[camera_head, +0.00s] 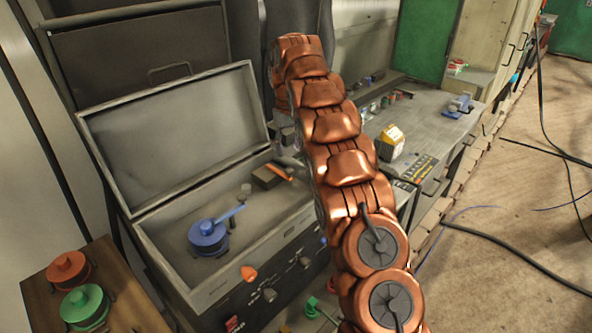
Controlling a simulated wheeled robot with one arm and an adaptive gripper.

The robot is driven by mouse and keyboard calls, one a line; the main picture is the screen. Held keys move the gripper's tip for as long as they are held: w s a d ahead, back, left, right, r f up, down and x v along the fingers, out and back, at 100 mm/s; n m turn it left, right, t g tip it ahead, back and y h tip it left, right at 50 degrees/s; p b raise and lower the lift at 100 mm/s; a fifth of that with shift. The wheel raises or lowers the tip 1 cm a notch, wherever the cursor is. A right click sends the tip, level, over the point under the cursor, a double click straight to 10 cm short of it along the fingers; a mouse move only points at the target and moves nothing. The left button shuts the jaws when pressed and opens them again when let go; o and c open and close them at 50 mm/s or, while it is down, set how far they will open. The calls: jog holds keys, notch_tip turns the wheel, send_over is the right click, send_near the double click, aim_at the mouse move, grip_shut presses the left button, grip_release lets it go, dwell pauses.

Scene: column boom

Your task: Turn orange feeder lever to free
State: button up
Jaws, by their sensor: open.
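An orange lever (280,172) on a dark brown block (266,179) sits at the back right inside the open grey case. It looks small, and my arm passes close to its right. My gripper (288,138) is a small grey shape just left of my copper arm, above the back of the case near the lever. It is open and largely hidden behind the arm. I see no contact with the lever, but the gap between them is hard to judge. A blue rotary lever (208,236) stands at the left in the case, its handle pointing up and right.
The grey case (175,128) has a raised lid and an orange knob (249,273) on its front. Red (68,268) and green (84,303) round valves stand on a wooden surface at lower left. A yellow-and-white carton (391,142) stands on the bench. Cables cross the floor at right.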

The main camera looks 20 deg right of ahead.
jog(key=s+a+r, duration=0.2)
jog(key=s, duration=0.5)
jog(key=s+a+r+m+p, duration=0.1)
jog(key=s+a+r, duration=0.2)
jog(key=s, duration=0.4)
jog(key=s+a+r, duration=0.2)
jog(key=s, duration=0.5)
jog(key=shift+a+r+g, duration=0.25)
jog(key=shift+r+g, duration=0.1)
jog(key=shift+g, duration=0.05)
jog(key=shift+s, duration=0.15)
